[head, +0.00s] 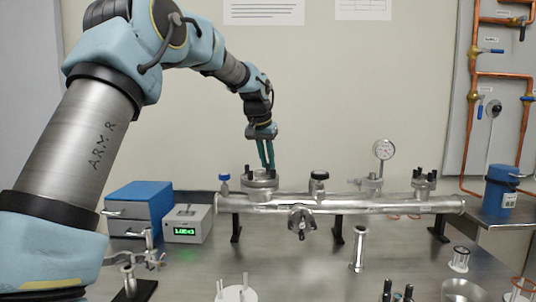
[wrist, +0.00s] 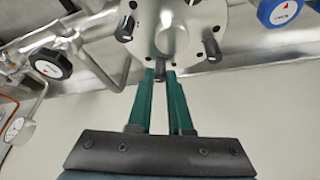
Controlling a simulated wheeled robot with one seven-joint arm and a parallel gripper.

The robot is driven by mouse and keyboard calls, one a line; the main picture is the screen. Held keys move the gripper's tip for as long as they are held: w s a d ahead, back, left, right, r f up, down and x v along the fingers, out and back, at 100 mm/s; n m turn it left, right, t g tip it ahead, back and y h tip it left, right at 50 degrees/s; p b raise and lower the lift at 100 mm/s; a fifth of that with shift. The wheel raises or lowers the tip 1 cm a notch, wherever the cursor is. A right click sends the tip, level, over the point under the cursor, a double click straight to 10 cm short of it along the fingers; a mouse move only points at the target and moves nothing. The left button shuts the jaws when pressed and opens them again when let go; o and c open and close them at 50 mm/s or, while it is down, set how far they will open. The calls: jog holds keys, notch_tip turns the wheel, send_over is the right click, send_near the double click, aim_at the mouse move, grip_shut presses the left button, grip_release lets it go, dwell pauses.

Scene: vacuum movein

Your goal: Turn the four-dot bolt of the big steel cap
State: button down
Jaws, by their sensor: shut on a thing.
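The big steel cap (head: 260,184) is a round flange on top of the left end of the steel pipe. It fills the top of the wrist view (wrist: 182,55), with several black bolts around its rim. My gripper (head: 268,166) points down at the cap, and its teal fingers also show in the wrist view (wrist: 160,76). The fingers are shut on a black bolt (wrist: 159,75) at the cap's edge. The dots on this bolt are too small to count. Other bolts stand to the left (wrist: 125,28) and right (wrist: 211,48) of it.
A grey box with a green display (head: 188,224) and blue drawers (head: 140,205) stand left. Small stands occupy the front.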

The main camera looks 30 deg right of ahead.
jog(key=m+g+p, duration=0.1)
jog(key=m+p, duration=0.1)
jog(key=m, duration=0.1)
jog(key=m+g+p, duration=0.1)
jog(key=m+p, duration=0.1)
jog(key=shift+w+a+r+m+h+p, duration=0.1)
jog(key=shift+w+r+m+h+p, duration=0.1)
jog(key=shift+m+h+p, duration=0.15)
jog(key=m+g+p, duration=0.2)
jog(key=m+p, duration=0.3)
jog(key=shift+w+m, duration=0.1)
jog(key=shift+m, duration=0.15)
jog(key=m+g+p, duration=0.1)
jog(key=m+p, duration=0.2)
jog(key=m+g+y+p, duration=0.1)
jog(key=m+p, duration=0.2)
jog(key=shift+w, duration=0.1)
jog(key=shift+w+d+f+m+g+y+p, duration=0.1)
jog(key=shift+m+g+y+p, duration=0.25)
jog(key=shift+m+p, duration=0.75)
jog(key=shift+d+m+g+y+p, duration=0.15)
jog(key=shift+m+y+p, duration=0.5)
jog(key=shift+m, duration=0.65)
jog(key=shift+f, duration=0.1)
jog(key=c, duration=1.1)
grip_release()
